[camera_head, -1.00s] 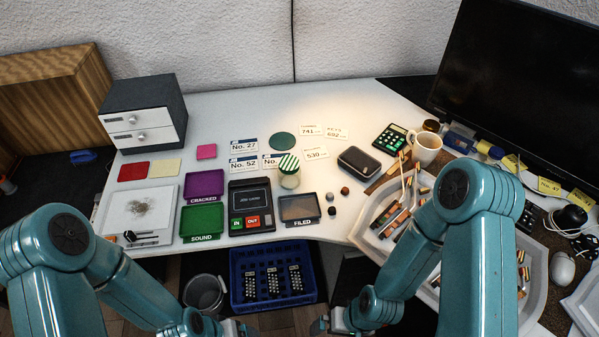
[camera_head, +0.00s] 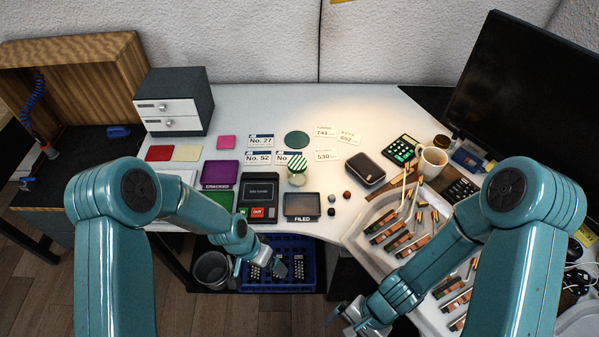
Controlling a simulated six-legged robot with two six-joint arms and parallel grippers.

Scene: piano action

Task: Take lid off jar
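A small jar (camera_head: 298,179) with a pale body stands upright on the white desk, near its middle. Its green-and-white striped lid (camera_head: 297,163) sits on top. My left gripper (camera_head: 270,272) is low in front of the desk, over the blue crate, well short of the jar; its fingers are too small to read. My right gripper (camera_head: 342,317) is low at the bottom of the view, below the desk edge, with its fingers seemingly apart and nothing between them. Neither gripper touches the jar.
A filed tray (camera_head: 301,219) and a card terminal (camera_head: 258,197) lie in front of the jar. A dark case (camera_head: 364,169) and a green disc (camera_head: 297,139) are nearby. A large tray of piano parts (camera_head: 352,238) fills the right. A blue crate (camera_head: 308,287) stands below.

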